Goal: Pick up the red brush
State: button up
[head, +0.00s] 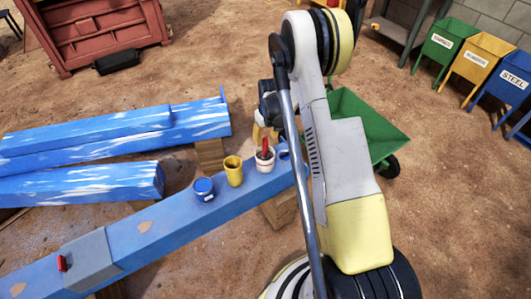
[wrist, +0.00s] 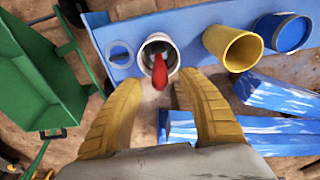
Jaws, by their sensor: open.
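The red brush (head: 265,145) stands upright in a white cup (head: 264,163) on the blue beam. In the wrist view the red brush (wrist: 160,72) points toward the camera, with the white cup (wrist: 150,57) around its lower part. My gripper (wrist: 159,88) is open, its two yellow fingers apart on either side of the brush's near end. Nothing shows between them as held. In the head view my arm hides most of the gripper, with a bit of yellow just behind the cup.
A yellow cup (head: 233,172) and a blue can (head: 204,190) stand beside the white cup on the blue beam (head: 165,228). A small red item (head: 61,263) is at the beam's left. Blue beams (head: 85,133) lie behind. A green cart (head: 368,122) stands right of my arm.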

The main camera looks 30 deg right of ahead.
aim_at(264, 147)
jog(key=f+b, duration=0.1)
jog(key=f, duration=0.1)
jog(key=f+b, duration=0.1)
jog(key=f, duration=0.1)
jog(key=w+f+b, duration=0.1)
jog(key=f, duration=0.2)
jog(key=shift+w+f+b, duration=0.1)
jog(key=shift+b, duration=0.2)
grip_shut()
